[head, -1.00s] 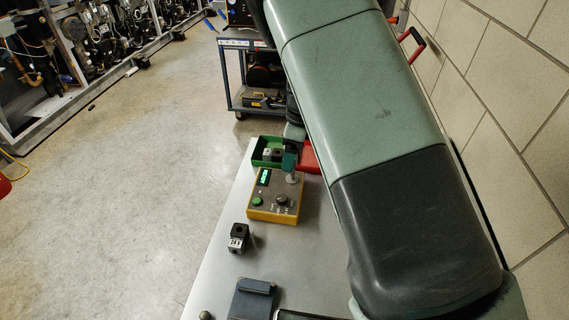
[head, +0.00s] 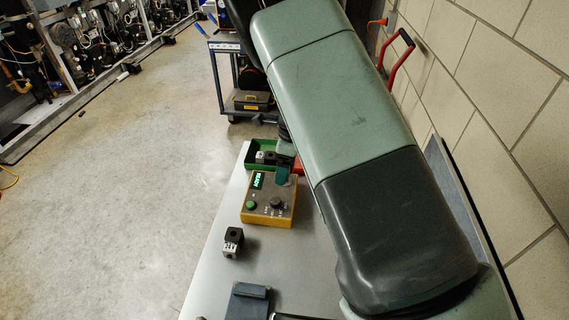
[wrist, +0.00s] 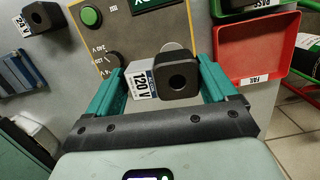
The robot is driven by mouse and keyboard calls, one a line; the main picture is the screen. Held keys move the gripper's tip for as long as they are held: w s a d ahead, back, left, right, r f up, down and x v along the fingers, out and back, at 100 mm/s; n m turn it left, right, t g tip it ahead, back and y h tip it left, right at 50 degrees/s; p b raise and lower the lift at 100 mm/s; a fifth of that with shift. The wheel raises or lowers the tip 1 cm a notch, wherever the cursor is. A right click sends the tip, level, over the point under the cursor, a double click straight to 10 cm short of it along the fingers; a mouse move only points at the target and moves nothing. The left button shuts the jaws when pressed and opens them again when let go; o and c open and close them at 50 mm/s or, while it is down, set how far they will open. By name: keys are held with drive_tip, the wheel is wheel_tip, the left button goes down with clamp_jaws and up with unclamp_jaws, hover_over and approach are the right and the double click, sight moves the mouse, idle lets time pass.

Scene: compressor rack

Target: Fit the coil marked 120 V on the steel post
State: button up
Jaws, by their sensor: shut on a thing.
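My gripper (wrist: 163,80) is shut on the coil marked 120 V (wrist: 178,83), a black block with a round hole facing the wrist camera and a white label on its left side. The tester (head: 268,203), a yellow-edged box with a grey top, lies below it. A pale round metal part (wrist: 172,47) shows just behind the coil on the tester top; it looks like the base of the steel post. The coil hides the post itself, and I cannot tell whether the coil is around it or above it. In the head view, my gripper (head: 284,178) is over the tester's back right corner.
A coil marked 24 V (head: 232,242) stands on the bench left of the tester's front. A green tray (head: 250,155) with coils is behind the tester; a red tray marked FAIL (wrist: 258,50) is beside it. A dark blue block (head: 248,302) is at the front.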

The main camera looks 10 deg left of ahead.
drive_tip(key=shift+f, duration=0.15)
drive_tip(key=shift+f, duration=0.35)
drive_tip(key=shift+f, duration=0.2)
drive_tip(key=shift+f, duration=1.3)
drive_tip(key=shift+f, duration=0.35)
drive_tip(key=o, duration=1)
drive_tip(key=shift+r, duration=0.1)
